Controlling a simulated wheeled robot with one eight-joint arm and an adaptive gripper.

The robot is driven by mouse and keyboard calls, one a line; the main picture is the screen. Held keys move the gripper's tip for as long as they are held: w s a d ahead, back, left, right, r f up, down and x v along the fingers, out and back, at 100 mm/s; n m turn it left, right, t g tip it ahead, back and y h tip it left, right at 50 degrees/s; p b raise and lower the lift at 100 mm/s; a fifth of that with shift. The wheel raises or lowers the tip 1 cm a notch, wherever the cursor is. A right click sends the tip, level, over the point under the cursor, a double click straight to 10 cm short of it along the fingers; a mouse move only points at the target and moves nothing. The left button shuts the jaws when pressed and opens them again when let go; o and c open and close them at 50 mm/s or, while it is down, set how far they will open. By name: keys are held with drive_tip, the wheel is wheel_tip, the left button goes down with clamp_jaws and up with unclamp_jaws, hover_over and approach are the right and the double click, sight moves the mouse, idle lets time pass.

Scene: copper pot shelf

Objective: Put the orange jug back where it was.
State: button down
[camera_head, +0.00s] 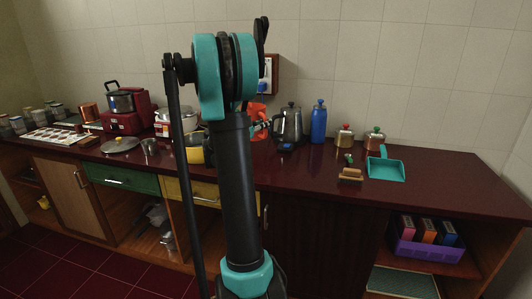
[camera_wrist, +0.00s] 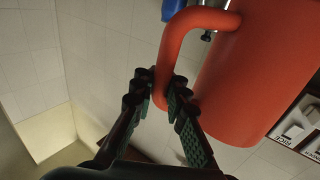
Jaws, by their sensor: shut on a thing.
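The orange jug (camera_wrist: 258,75) fills the right of the wrist view, with its curved handle toward my gripper (camera_wrist: 163,92). My gripper's fingers are on either side of the handle and shut on it. In the head view the jug (camera_head: 257,109) shows only partly behind my arm, left of a steel kettle (camera_head: 289,124). My gripper (camera_head: 262,125) is mostly hidden there by my arm. I cannot tell whether the jug's base touches the counter.
The dark red counter (camera_head: 450,192) runs along the tiled wall. A blue bottle (camera_head: 319,122), two small copper-lidded pots, a brush (camera_head: 350,174) and a teal dustpan (camera_head: 386,168) stand or lie to the right. A yellow pot (camera_head: 194,150) and a red cooker (camera_head: 122,122) are left. The counter's right end is clear.

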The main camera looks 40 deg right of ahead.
wheel_tip(320, 180, down, 12)
drive_tip(key=shift+f, duration=0.2)
idle(0.4)
drive_tip(key=shift+f, duration=0.1)
drive_tip(key=c, duration=1.5)
unclamp_jaws()
drive_tip(key=shift+c, duration=0.2)
drive_tip(key=s+a, duration=0.2)
drive_tip(key=a, duration=1)
drive_tip(key=s+a+f+n+y, duration=0.4)
drive_tip(key=s+a+n+y, duration=0.1)
drive_tip(key=a, duration=0.4)
drive_tip(key=s+a+f+n+t+y, duration=0.1)
drive_tip(key=s+a+f+n+y, duration=0.3)
drive_tip(key=s+a+y, duration=0.3)
drive_tip(key=s+a+f+n+y, duration=0.4)
drive_tip(key=s+a+n, duration=0.3)
drive_tip(key=s+a, duration=0.2)
drive_tip(key=shift+s+a+f+y, duration=0.2)
drive_tip(key=shift+s+a+y, duration=0.1)
drive_tip(key=shift+a+y, duration=0.8)
